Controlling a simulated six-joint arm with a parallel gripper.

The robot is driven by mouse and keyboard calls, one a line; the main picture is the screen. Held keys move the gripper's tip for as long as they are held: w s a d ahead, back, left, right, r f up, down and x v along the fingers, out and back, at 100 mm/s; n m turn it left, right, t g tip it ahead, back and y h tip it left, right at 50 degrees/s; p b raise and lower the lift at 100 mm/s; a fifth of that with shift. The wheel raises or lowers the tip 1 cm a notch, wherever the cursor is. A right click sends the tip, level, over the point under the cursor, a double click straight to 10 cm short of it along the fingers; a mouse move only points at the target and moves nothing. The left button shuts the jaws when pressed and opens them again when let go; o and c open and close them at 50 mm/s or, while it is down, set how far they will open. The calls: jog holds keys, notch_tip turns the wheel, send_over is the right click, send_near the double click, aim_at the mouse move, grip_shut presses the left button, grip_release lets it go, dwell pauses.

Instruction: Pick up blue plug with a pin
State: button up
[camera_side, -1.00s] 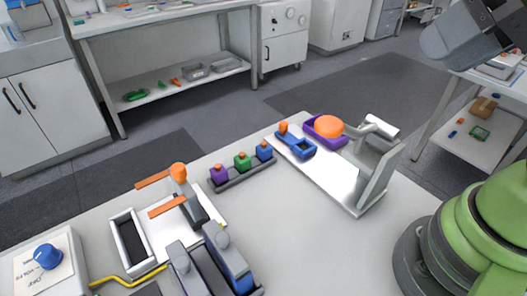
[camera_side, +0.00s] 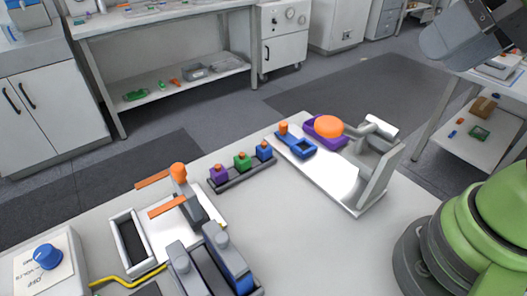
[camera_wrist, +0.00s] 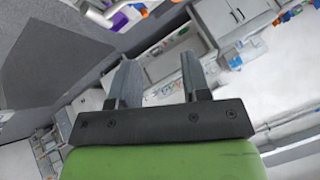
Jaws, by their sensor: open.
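The blue plug (camera_side: 264,151) with an orange pin on top stands upright at the right end of a dark grey rack on the table. A green plug (camera_side: 242,162) and a purple plug (camera_side: 219,175) stand beside it to the left, each with an orange pin. My gripper (camera_wrist: 158,75) shows in the wrist view with its two dark fingers apart and nothing between them. In the side view my arm is at the upper right, well away from the plugs, and the fingertips are out of frame.
The dark rack (camera_side: 247,172) holds the three plugs. A white fixture plate (camera_side: 345,192) with a blue socket, a purple tray and an orange disc stands right of it. A device with orange levers (camera_side: 179,172) is on the left. The table between is clear.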

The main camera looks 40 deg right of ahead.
jog(key=o, duration=0.5)
jog(key=shift+c, duration=0.2)
jog(key=shift+w, duration=0.1)
jog(key=m+g+h, duration=0.5)
jog(key=m+h, duration=0.1)
jog(key=m, duration=0.1)
send_over(264, 144)
jog(key=s+a, duration=0.2)
jog(key=a, duration=0.1)
notch_tip(264, 144, down, 20)
jog(key=shift+t, duration=0.3)
jog(key=x, duration=0.4)
jog(key=shift+d+f, duration=0.1)
jog(key=shift+d, duration=0.05)
jog(key=shift+x, duration=2.85)
